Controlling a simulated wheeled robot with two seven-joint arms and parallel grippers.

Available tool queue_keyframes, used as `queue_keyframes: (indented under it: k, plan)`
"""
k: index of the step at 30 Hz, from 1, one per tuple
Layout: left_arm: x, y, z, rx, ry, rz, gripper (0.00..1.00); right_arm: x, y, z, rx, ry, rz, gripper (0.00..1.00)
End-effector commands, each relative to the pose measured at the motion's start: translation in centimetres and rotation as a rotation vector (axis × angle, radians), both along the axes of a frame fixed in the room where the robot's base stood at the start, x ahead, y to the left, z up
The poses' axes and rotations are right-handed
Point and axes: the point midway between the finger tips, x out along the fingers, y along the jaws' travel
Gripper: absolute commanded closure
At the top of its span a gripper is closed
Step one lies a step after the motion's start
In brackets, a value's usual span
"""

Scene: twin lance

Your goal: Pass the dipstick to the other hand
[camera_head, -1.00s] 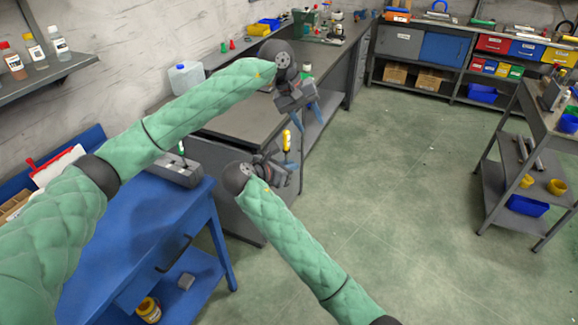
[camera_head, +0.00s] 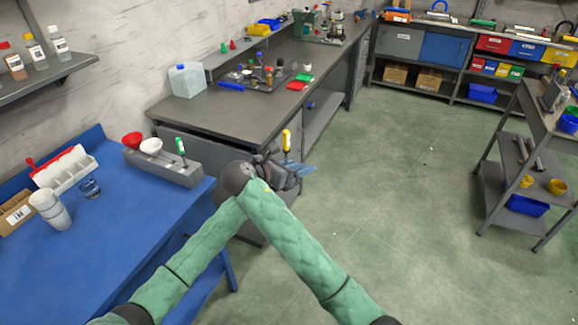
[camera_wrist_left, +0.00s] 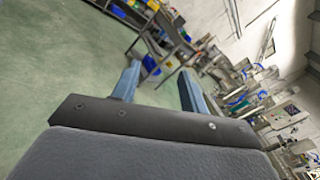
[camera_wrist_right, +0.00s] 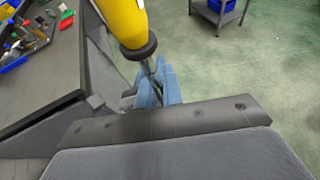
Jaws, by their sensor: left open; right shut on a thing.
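The dipstick (camera_head: 286,138) has a yellow handle and stands about upright in my right gripper (camera_head: 293,172). In the right wrist view the yellow handle (camera_wrist_right: 126,20) with its dark collar is close to the camera, and the blue fingers (camera_wrist_right: 160,86) are shut on the thin shaft below it. My left arm comes up from the lower left, and its hand is hidden behind my right wrist in the head view. In the left wrist view my left gripper (camera_wrist_left: 157,85) is open, with nothing between its fingers.
A blue table (camera_head: 110,245) at the left bears a grey rack (camera_head: 165,168) with funnels and a green-handled tool (camera_head: 181,146). A dark workbench (camera_head: 245,112) stands behind my grippers. A shelf cart (camera_head: 525,150) stands at the right. The green floor between is clear.

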Motion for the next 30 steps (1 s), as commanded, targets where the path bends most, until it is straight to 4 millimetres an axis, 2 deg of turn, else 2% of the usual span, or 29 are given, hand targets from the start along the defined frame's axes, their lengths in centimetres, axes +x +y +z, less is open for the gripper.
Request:
queue_keyframes:
  k: [1, 5, 9, 17, 23, 30]
  plan:
    - [-0.7, 0.7, -1.8, -0.081, 0.075, 0.053, 0.56, 0.0, 0.0, 0.0, 0.000, 0.000, 0.000, 1.00]
    - [-2.0, 3.0, -5.9, -0.299, 0.271, 0.202, 0.56, 0.0, 0.0, 0.0, 0.000, 0.000, 0.000, 1.00]
    - [-4.0, 6.0, -10.9, -0.511, 0.473, 0.366, 0.56, 0.0, 0.0, 0.0, 0.000, 0.000, 0.000, 1.00]
    - [-8.7, 10.8, -20.0, -0.814, 0.779, 0.637, 0.56, 0.0, 0.0, 0.0, 0.000, 0.000, 0.000, 1.00]
    - [-13.5, 13.8, -26.6, -0.999, 0.974, 0.834, 0.56, 0.0, 0.0, 0.0, 0.000, 0.000, 0.000, 1.00]
    - [-20.4, 16.7, -34.0, -1.189, 1.182, 1.069, 0.56, 0.0, 0.0, 0.0, 0.000, 0.000, 0.000, 1.00]
